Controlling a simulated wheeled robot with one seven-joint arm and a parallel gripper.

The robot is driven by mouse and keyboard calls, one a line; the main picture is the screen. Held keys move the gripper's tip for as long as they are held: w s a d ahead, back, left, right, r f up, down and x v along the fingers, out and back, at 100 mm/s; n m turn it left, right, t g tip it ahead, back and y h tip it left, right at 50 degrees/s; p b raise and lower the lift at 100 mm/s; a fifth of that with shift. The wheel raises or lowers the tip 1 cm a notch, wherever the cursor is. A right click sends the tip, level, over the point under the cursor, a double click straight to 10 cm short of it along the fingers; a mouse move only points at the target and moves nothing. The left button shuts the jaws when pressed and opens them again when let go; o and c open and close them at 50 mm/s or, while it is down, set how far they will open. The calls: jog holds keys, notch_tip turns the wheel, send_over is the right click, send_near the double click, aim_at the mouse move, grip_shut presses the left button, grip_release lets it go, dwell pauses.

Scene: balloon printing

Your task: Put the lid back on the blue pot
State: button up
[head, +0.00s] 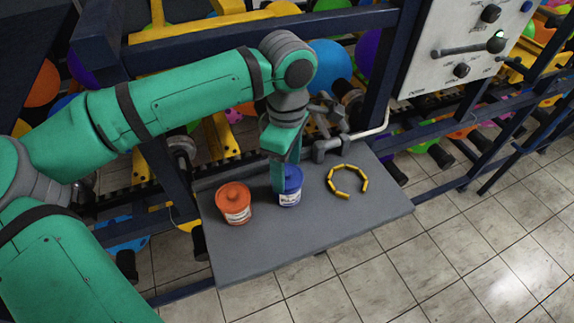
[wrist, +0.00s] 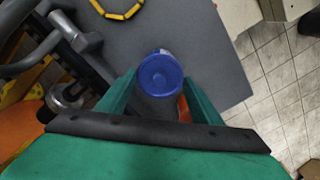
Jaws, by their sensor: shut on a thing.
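The blue pot (head: 290,200), with a white label, stands upright on the grey shelf. Its round blue lid (head: 292,173) is at the pot's top, and I cannot tell whether it is fully seated or slightly raised. My gripper (head: 283,178) points down at the pot's top and is shut on the blue lid. In the wrist view the lid (wrist: 160,73) shows as a blue disc between the green fingertips of my gripper (wrist: 160,82). The fingers partly hide the side of the pot in the head view.
A ring of yellow pieces (head: 347,181) lies to the right. A grey metal fixture (head: 328,128) is behind, by the machine frame. The front of the grey shelf (head: 300,240) is clear.

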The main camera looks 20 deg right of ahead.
jog(key=o, duration=1.6)
jog(key=shift+c, duration=0.2)
jog(key=shift+r, duration=0.1)
jog(key=shift+r, duration=3.35)
jog(key=shift+c, duration=0.6)
grip_shut()
